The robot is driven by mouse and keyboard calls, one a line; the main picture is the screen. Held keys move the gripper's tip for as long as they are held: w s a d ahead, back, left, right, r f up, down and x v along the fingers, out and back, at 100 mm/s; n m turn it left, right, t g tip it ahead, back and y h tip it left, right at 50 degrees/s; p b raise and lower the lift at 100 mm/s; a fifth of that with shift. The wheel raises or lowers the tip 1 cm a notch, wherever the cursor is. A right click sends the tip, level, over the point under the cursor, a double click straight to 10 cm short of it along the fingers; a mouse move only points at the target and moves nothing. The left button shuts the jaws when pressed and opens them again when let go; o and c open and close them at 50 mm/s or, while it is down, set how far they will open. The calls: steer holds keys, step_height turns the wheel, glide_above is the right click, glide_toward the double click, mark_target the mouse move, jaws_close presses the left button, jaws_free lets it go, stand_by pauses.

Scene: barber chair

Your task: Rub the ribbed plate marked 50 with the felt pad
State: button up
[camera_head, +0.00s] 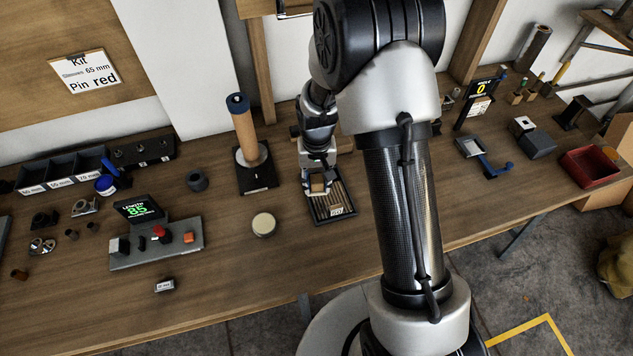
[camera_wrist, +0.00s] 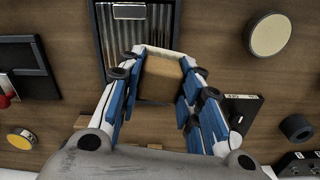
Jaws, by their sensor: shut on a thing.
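My gripper (camera_head: 320,183) is shut on a tan block, the felt pad (camera_wrist: 162,80), with a pale strip along its far edge. In the wrist view the blue-lined fingers of my gripper (camera_wrist: 158,75) hold it from both sides. The ribbed plate (camera_head: 340,198) lies in a dark frame on the bench, under and just in front of the gripper. It also shows at the top of the wrist view (camera_wrist: 122,45), with a small pale label whose number I cannot read. The pad overlaps the plate's near end in that view; I cannot tell whether they touch.
A pale round disc (camera_head: 264,224) lies to the plate's left. A post with a brown sleeve (camera_head: 243,130) stands close behind on the left. A gauge with an 85 display (camera_head: 157,240) is further left. Bare bench lies in front of the plate.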

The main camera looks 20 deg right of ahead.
steer(key=shift+r+p, duration=0.7)
steer(key=shift+r, duration=0.6)
